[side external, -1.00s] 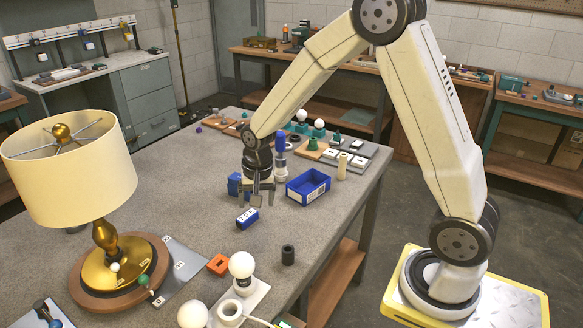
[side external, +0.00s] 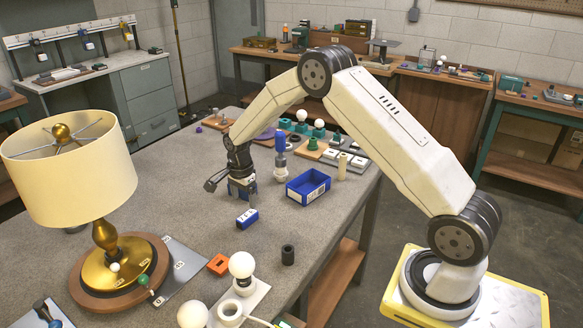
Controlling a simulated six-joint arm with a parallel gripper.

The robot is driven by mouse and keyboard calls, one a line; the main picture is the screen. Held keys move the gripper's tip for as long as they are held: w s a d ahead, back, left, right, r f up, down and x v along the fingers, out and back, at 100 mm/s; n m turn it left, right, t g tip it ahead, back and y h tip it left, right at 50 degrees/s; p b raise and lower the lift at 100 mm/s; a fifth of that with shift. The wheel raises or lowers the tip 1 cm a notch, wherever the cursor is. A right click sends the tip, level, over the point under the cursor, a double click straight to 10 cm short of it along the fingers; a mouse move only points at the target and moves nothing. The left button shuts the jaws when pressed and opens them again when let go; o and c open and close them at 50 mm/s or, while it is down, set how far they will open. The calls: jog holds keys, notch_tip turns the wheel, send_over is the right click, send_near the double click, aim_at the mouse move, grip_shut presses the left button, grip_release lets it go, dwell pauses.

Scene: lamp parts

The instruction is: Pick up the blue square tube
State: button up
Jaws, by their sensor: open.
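A blue block (side external: 247,218) with a pale marked face lies on the grey table in front of my gripper, clear of it. A second blue piece (side external: 238,190) stands right at my gripper (side external: 232,185), partly covered by it. I cannot tell for sure which of the two is the square tube. My gripper is open and low over the table, with one dark finger reaching out to the left. Whether its fingers straddle or touch the second blue piece is too small to tell.
An open blue bin (side external: 308,186) stands right of my gripper, with a blue-handled tool (side external: 280,155) upright behind it. The table left of my gripper is clear.

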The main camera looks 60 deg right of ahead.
aim_at(246, 216)
jog(key=shift+f, duration=1.15)
jog(key=shift+f, duration=2.55)
grip_shut()
